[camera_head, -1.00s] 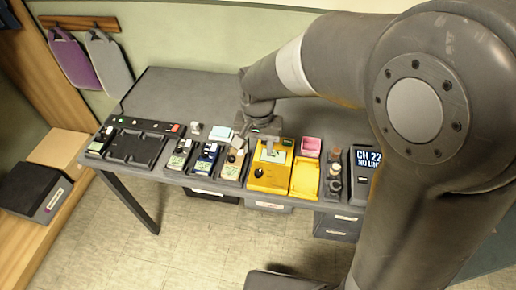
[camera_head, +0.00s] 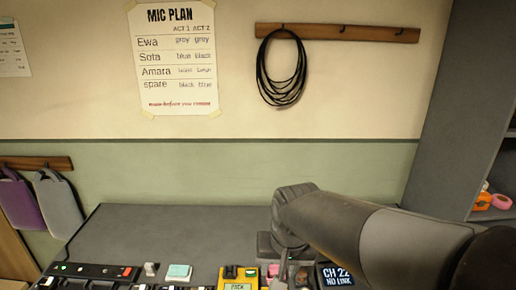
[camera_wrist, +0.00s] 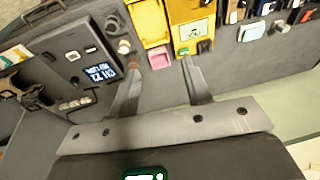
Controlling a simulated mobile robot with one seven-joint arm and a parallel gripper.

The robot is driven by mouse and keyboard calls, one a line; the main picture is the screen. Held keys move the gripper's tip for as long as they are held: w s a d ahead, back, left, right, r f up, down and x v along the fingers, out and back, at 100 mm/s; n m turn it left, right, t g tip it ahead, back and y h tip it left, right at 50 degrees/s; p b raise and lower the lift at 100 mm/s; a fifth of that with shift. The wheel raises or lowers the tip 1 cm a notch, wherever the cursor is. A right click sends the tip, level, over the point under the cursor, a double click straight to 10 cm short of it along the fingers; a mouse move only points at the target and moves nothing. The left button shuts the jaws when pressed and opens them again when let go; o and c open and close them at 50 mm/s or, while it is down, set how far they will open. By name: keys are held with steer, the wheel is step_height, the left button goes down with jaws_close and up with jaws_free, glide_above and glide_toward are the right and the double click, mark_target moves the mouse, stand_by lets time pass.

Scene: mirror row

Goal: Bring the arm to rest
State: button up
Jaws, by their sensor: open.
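My arm reaches in from the right in the head view, with my gripper (camera_head: 284,262) pointing down over the dark table (camera_head: 175,232). In the wrist view my gripper (camera_wrist: 157,64) has its two fingers spread wide, with nothing held between them. Beyond the fingertips lie a small pink box (camera_wrist: 160,59) and a yellow device with a screen (camera_wrist: 192,30). The fingers look apart from the table, but the exact height is hard to tell.
A dark unit reading "CH 22 NO LINK" (camera_head: 337,276) sits right of my gripper. A light teal block (camera_head: 179,272) and a dark charging strip (camera_head: 92,271) are left. A mic plan (camera_head: 175,60) and coiled cable (camera_head: 281,68) hang behind. Grey shelving (camera_head: 450,120) stands right.

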steer(key=s+d+r+t+h, duration=0.1)
steer(key=s+d+r+t, duration=0.2)
steer(key=s+d, duration=0.5)
steer(key=shift+s+d+r, duration=0.2)
steer(key=shift+d+r, duration=0.55)
steer(key=shift+d, duration=0.35)
steer(key=o, duration=0.3)
steer(key=shift+s+d, duration=0.15)
steer(key=shift+s, duration=0.05)
steer(key=shift+o, duration=1.4)
steer(key=shift+w, duration=0.1)
steer(key=o, duration=0.6)
steer(key=shift+g, duration=0.7)
steer(key=w+d, duration=0.1)
steer(key=w, duration=0.1)
steer(key=w+d+r, duration=0.1)
steer(key=w, duration=0.1)
steer(key=w+d, duration=0.1)
steer(key=w, duration=0.1)
steer(key=shift+r, duration=0.2)
steer(key=w+d+f+g, duration=0.2)
steer(key=w+d+f, duration=0.2)
steer(key=w+d, duration=0.4)
steer(key=w+d+f+g, duration=0.2)
steer(key=w+d+f, duration=0.2)
steer(key=w+d, duration=0.4)
step_height(320, 180, down, 9)
steer(key=shift+w+a+f, duration=0.1)
steer(key=shift+w+f, duration=0.05)
